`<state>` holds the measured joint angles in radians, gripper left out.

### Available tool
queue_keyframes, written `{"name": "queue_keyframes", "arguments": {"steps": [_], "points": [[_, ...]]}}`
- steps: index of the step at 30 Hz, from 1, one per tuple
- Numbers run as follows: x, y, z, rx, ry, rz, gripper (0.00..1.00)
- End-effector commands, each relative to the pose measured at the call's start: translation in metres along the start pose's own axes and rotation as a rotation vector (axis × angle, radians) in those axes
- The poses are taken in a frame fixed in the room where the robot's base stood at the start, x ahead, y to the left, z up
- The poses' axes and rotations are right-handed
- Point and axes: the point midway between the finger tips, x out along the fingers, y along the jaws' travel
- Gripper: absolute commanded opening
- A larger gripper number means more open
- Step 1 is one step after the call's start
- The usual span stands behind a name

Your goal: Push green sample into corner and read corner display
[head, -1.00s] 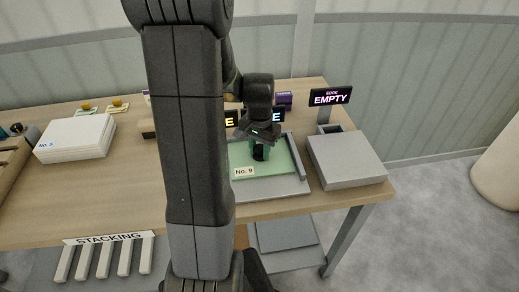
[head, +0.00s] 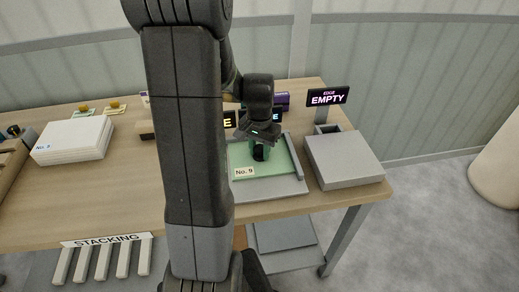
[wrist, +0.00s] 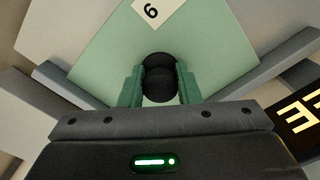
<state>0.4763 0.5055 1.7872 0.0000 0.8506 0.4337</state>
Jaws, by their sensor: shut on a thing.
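The green sample (head: 277,167) is a flat pale-green plate with a "No. 9" label, lying in a grey tray (head: 270,189) on the bench. It also fills the middle of the wrist view (wrist: 100,65). My gripper (wrist: 159,78) is shut on the black round knob (wrist: 159,62) on the plate, a green finger at each side. In the head view my gripper (head: 259,150) is above the plate's middle. The plate's far corner is hidden behind my gripper in the wrist view; I cannot tell whether it touches the rails. Two displays behind my arm show only a final "E" (head: 229,122).
An "EDGE EMPTY" display (head: 327,96) stands behind a grey block (head: 344,160) right of the tray. Raised grey rails (wrist: 275,60) border the plate. A white stack (head: 72,141) lies at left on the bench.

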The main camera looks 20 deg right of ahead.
Motion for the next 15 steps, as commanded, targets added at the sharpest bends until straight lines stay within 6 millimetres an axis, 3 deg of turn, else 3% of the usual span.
{"name": "queue_keyframes", "arguments": {"steps": [5,6,9,15], "points": [[-0.0008,-0.0008,-0.0013,0.000,0.004,-0.002,0.02],[-0.0008,-0.0009,-0.0014,0.000,0.005,-0.002,0.34],[-0.0007,-0.0008,-0.0012,0.000,0.004,-0.002,0.53],[-0.0004,-0.0005,-0.0007,0.000,0.003,-0.001,0.55]]}}
